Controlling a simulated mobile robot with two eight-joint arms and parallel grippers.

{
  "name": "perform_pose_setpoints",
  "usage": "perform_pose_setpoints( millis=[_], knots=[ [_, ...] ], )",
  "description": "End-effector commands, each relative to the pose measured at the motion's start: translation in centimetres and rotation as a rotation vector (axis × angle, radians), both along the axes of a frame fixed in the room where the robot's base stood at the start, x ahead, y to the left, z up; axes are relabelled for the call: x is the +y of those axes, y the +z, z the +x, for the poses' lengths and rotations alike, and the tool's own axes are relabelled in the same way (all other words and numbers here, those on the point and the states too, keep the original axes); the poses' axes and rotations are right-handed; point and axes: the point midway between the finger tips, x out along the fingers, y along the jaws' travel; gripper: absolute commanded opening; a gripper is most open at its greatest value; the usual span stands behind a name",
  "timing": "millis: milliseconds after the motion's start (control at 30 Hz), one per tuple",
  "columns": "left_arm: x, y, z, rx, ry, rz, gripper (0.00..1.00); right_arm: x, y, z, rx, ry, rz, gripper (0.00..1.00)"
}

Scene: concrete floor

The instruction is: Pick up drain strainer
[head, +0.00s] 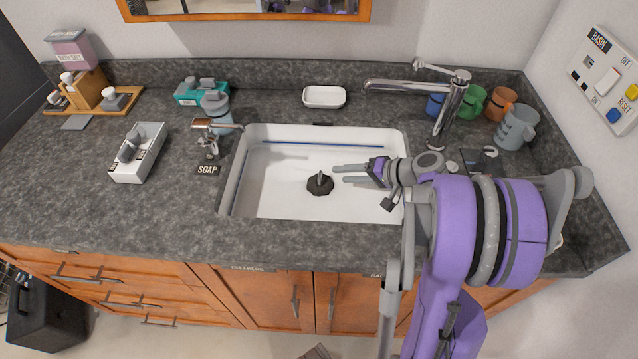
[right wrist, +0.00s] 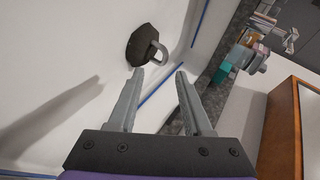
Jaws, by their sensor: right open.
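The drain strainer (head: 320,184) is a dark, many-sided disc with a grey loop handle on top. It rests on the floor of the white sink (head: 280,205). In the right wrist view the strainer (right wrist: 140,46) is beyond the tip of the left-hand finger, its loop facing the fingers. My right gripper (head: 340,174) reaches over the sink from the right, with its fingertips just right of the strainer. Its two fingers (right wrist: 160,72) are apart with nothing between them. I cannot tell from these views whether a fingertip touches the strainer. My left gripper is not in view.
A chrome faucet (head: 448,110) rises behind my right arm. A soap dispenser (head: 208,140) stands at the sink's left edge. A blue strip (head: 320,144) runs along the sink's back. Several mugs (head: 516,128) are at the right rear; the front left counter is clear.

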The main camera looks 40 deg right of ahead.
Motion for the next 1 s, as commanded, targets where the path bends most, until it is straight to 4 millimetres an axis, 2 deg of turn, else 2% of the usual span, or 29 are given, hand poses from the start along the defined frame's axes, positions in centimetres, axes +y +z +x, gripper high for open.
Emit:
perform_pose_setpoints(
  millis=[167,333,500,767,1000],
  knots=[
    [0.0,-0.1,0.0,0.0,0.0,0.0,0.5,0.6,-0.6,1.1,0.0,0.001,0.0,0.5],
    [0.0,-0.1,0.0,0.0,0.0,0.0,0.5,2.1,-1.5,3.0,0.0,0.005,0.0,0.5],
    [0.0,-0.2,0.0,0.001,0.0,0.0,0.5,2.7,-2.5,4.5,0.001,0.001,0.0,0.5],
    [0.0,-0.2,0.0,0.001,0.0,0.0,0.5,2.7,-2.6,4.7,0.001,-0.001,0.0,0.5],
    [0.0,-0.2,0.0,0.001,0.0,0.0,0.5,2.7,-2.6,4.7,0.001,-0.001,0.0,0.08]
  ],
)
